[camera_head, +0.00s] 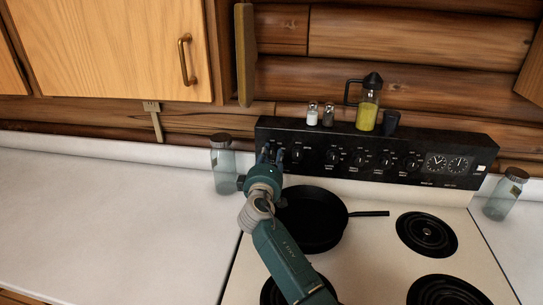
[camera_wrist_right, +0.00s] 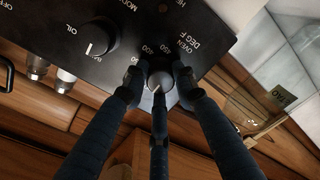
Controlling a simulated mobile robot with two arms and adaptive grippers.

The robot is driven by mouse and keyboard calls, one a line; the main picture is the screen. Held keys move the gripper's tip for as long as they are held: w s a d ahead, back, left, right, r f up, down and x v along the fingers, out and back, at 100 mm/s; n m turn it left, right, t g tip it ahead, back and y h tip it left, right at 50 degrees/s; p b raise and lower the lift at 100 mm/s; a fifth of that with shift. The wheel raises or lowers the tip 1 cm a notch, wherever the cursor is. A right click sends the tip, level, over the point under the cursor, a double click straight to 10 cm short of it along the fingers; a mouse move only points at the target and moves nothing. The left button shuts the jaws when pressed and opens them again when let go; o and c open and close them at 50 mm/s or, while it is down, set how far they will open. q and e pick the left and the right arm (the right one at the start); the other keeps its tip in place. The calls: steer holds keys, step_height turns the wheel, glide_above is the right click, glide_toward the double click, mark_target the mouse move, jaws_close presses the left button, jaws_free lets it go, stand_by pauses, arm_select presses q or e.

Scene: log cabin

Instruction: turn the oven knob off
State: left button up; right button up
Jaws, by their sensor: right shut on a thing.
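The stove's black control panel (camera_head: 345,161) stands at the back of the white stove. My right gripper (camera_head: 270,156) is at the panel's left end, and its fingers and wrist hide most of the oven knob in the head view. In the right wrist view the dark round oven knob (camera_wrist_right: 160,80), beside the "OVEN DEG F" label, sits between the blue fingers of my right gripper (camera_wrist_right: 159,84), which are shut on it. A light mark shows on the knob's face. Another knob (camera_head: 297,155) is just right of the gripper; it also shows in the wrist view (camera_wrist_right: 99,41). My left gripper is not in view.
A black pan (camera_head: 313,222) sits on a burner below my right arm. A glass jar (camera_head: 222,168) stands close left of the gripper. Shakers (camera_head: 312,115), an oil bottle (camera_head: 368,108) and a dark cup (camera_head: 390,122) stand atop the panel. The left counter (camera_head: 110,210) is clear.

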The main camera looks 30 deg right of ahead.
steer(key=shift+w+a+r, duration=0.1)
steer(key=shift+a+r, duration=0.05)
steer(key=shift+r, duration=0.05)
steer(key=o, duration=1.2)
steer(key=shift+a+f, duration=0.1)
steer(key=shift+a, duration=0.05)
steer(key=shift+c, duration=0.2)
steer(key=shift+s+a, duration=0.15)
steer(key=shift+s, duration=0.25)
steer(key=v, duration=1.1)
steer(key=shift+a, duration=0.15)
